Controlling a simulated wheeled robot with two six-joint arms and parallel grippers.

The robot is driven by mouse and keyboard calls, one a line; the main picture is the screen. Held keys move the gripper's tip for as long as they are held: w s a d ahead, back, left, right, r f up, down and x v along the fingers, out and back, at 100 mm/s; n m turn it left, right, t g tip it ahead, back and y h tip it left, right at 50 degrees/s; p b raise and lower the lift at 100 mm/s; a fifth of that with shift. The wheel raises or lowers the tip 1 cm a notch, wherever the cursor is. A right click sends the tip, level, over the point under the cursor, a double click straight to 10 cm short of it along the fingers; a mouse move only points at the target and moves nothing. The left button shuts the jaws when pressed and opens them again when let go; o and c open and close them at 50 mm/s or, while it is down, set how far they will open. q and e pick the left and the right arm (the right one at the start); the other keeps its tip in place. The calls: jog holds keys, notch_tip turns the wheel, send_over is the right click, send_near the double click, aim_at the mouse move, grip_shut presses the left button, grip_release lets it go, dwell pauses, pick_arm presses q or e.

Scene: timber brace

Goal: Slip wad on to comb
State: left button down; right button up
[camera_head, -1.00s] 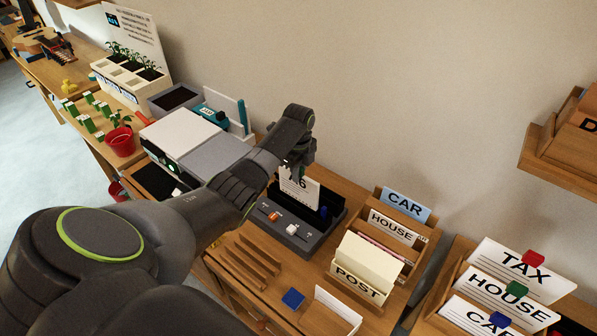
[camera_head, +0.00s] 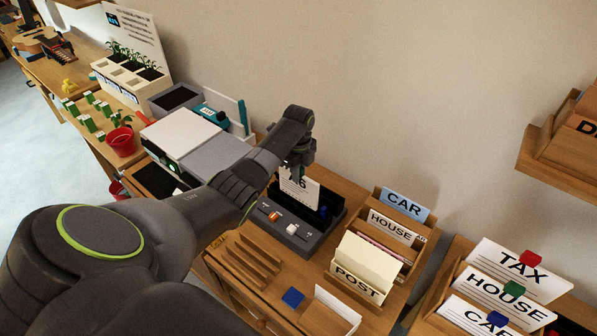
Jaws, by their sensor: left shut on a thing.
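My left gripper (camera_head: 298,168) reaches over the dark machine and points down. It is shut on the wad (camera_head: 299,188), a white stack of sheets with a printed 6 and lines of text. The wad stands upright, with its lower edge at the dark slot of the machine (camera_head: 303,243). The comb is hard to make out; it appears to be the dark strip at the slot, largely hidden behind the wad. I cannot tell whether the wad is on it. My right gripper is not in view.
The machine has an orange and a white control on its front. A wooden file rack (camera_head: 358,287) with CAR, HOUSE and POST cards stands to the right. A grey and white device (camera_head: 185,135) stands left. A slotted wooden rack (camera_head: 245,262) and blue block (camera_head: 293,297) lie in front.

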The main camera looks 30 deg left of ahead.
pick_arm(q)
jog(key=shift+f, duration=0.1)
jog(key=shift+f+b, duration=2.05)
jog(key=shift+f, duration=0.7)
jog(key=c, duration=1.3)
grip_release()
jog(key=shift+r, duration=0.1)
jog(key=o, duration=0.5)
jog(key=shift+c, duration=0.2)
notch_tip(320, 180, up, 8)
jog(key=p, duration=0.8)
